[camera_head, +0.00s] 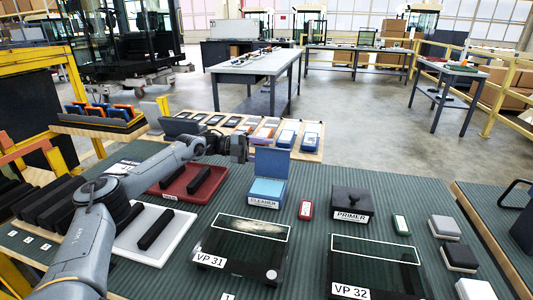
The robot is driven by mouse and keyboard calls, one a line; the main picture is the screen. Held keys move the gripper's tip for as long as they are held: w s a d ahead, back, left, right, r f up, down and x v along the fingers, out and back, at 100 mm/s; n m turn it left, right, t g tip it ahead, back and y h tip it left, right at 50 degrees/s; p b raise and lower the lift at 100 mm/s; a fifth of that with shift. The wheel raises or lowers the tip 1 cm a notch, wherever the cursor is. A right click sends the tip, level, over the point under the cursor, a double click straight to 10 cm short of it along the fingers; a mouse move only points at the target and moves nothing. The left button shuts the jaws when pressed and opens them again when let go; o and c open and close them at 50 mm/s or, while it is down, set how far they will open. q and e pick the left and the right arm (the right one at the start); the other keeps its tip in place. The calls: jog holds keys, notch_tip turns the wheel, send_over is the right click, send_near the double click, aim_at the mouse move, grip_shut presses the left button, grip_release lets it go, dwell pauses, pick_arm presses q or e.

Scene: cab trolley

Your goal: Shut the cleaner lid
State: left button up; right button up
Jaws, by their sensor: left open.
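The cleaner box (265,193) is a blue box with a white label reading CLEANER, standing on the ribbed green table mat. Its blue lid (272,163) stands up, open, at the back of the box. My left arm reaches in from the left, and my left gripper (244,149) is just left of the raised lid, near its upper edge. It is open and holds nothing that I can see. I cannot tell whether it touches the lid. My right gripper does not show.
Dark glass panels VP 31 (238,248) and VP 32 (375,265) lie in front. A red tray (186,183) and white tray (152,235) are left.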

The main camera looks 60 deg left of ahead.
pick_arm(q)
jog(key=shift+w+d, duration=0.35)
jog(key=shift+c, duration=0.4)
grip_shut()
